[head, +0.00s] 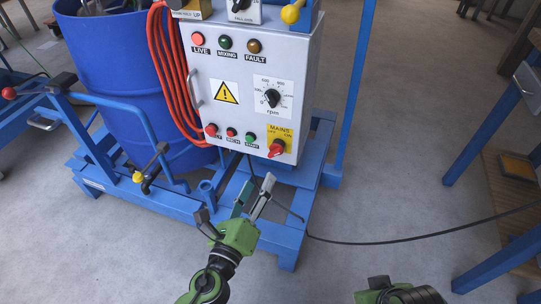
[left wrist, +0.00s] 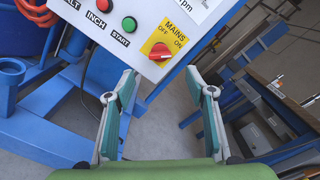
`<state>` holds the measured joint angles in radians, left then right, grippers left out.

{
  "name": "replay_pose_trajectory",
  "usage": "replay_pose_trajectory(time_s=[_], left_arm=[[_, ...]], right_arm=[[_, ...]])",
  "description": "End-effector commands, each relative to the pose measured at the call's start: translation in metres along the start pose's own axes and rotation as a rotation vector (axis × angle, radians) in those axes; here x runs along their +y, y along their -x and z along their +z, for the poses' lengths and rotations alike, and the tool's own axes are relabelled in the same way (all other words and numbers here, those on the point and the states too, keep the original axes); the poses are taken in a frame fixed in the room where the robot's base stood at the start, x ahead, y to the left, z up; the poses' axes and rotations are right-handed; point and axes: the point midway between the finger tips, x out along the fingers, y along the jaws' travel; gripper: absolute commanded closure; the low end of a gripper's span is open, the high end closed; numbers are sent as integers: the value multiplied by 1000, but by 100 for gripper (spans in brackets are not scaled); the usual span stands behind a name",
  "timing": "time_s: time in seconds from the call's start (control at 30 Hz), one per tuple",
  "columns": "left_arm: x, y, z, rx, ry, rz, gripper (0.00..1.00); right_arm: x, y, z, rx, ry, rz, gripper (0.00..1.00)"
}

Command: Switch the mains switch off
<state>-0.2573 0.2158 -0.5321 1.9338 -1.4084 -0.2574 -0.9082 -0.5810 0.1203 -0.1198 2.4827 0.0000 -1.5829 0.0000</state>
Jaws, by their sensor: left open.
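The red mains switch (head: 277,147) sits on a yellow plate at the lower right corner of the grey control box (head: 214,92). In the left wrist view the red knob (left wrist: 159,52) shows at the top centre, below the OFF and ON labels. Its handle looks slanted, with the upper end toward the right, the ON side. My left gripper (head: 256,190) is open and empty, just below the box and apart from the switch. In the left wrist view its two fingers stand wide apart below the knob. A green part of my right arm shows at the bottom; its fingers are hidden.
The INCH button (head: 231,132) and START button (head: 250,138) sit left of the switch. The rpm dial (head: 271,98) is above it. Orange hose (head: 166,80) hangs beside the blue drum (head: 110,70). A dark cable (head: 400,241) crosses the floor. Blue frame bars lie below the box.

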Motion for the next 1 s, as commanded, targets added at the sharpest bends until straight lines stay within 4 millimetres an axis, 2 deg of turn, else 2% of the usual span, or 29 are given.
replay_pose_trajectory(time_s=[0.3,0.5,0.7,1.0], left_arm=[[-2,-68,2,-1,4,-1,50],[0,-103,0,1,4,0,50],[0,-122,-1,2,6,1,50],[0,-125,0,2,6,2,50]], right_arm=[[0,9,-3,1,0,0,100],[0,8,-3,0,0,0,100],[0,6,-2,0,0,0,100],[0,6,-2,0,1,0,100]])
